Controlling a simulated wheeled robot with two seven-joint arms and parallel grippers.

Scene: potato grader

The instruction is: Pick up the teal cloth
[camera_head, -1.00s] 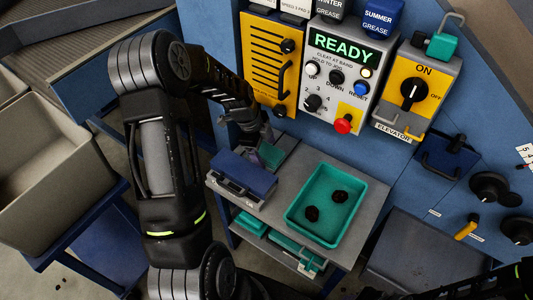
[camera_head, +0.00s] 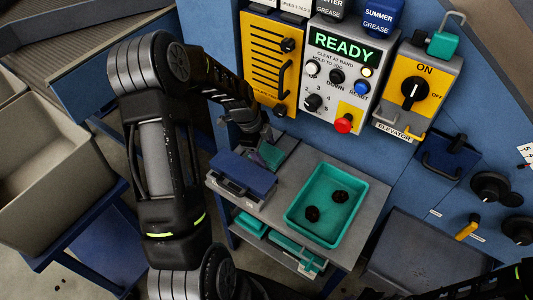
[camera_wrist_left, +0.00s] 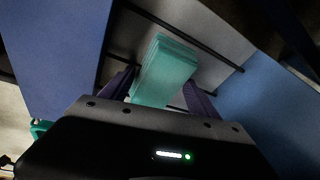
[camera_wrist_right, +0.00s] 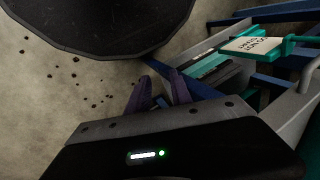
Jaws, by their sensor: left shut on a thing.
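The teal cloth (camera_head: 271,155) is a small folded stack at the back left of the grey bench, behind the blue-lidded box. In the left wrist view the cloth (camera_wrist_left: 165,68) stands between the two dark fingers. My left gripper (camera_head: 264,142) comes down from above and is shut on the cloth. Its fingers partly hide the cloth in the head view. From these views I cannot tell whether the cloth touches the bench. My right gripper (camera_wrist_right: 160,76) is empty, with a narrow gap between its fingers, away from the cloth.
The blue-lidded box (camera_head: 243,173) stands close in front of the cloth. A teal tray (camera_head: 352,220) with two dark lumps sits to the right on the grey bench (camera_head: 372,196). The control panel (camera_head: 345,75) rises behind. A grey bin (camera_head: 95,145) is at left.

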